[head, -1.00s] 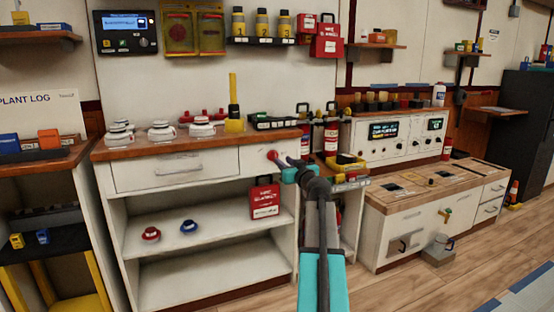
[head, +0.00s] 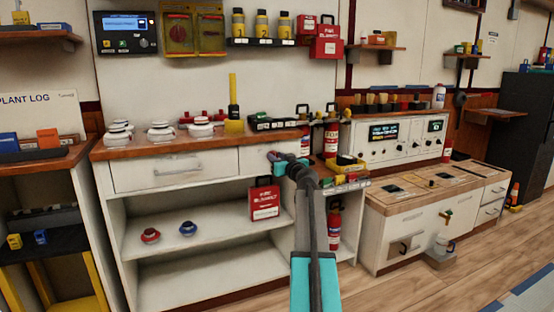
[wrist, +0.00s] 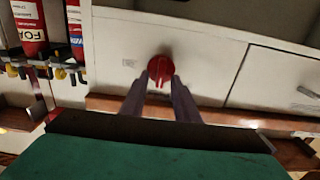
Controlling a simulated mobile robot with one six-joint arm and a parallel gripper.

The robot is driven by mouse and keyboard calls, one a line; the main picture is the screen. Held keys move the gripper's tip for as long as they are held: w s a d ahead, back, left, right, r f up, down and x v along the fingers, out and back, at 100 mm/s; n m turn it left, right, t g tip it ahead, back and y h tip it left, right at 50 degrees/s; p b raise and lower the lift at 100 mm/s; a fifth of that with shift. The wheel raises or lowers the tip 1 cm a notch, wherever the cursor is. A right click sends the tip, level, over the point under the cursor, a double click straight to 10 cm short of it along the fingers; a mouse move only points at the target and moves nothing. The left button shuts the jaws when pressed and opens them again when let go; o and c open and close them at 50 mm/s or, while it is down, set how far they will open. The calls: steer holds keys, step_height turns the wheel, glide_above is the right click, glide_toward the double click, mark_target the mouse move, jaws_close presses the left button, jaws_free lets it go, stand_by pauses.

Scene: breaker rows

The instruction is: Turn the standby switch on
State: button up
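A round red rotary switch (wrist: 161,70) with a raised bar sits on a white cabinet front in the wrist view. Its bar stands roughly upright in that view. My gripper (wrist: 160,83) is open, with one finger on each side of the knob's near part. I cannot tell whether the fingers touch it. In the head view my gripper (head: 276,157) is at the right end of the white counter's front and hides the switch.
A white drawer (head: 176,170) is left of the switch panel. The lower shelf (head: 200,255) is empty.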

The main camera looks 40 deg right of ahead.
steer(key=shift+c, duration=0.3)
jaws_close()
steer(key=shift+m, duration=0.3)
steer(key=m+p, duration=0.2)
steer(key=m, duration=0.4)
steer(key=d+m+p, duration=0.1)
steer(key=m+p, duration=0.1)
steer(key=m, duration=0.3)
steer(key=f+m+p, duration=0.1)
steer(key=m+p, duration=0.1)
steer(key=m, duration=0.4)
steer(key=shift+s+d+f+m+p, duration=0.1)
steer(key=shift+s+d+m+p, duration=0.05)
steer(key=shift+s+m+p, duration=0.2)
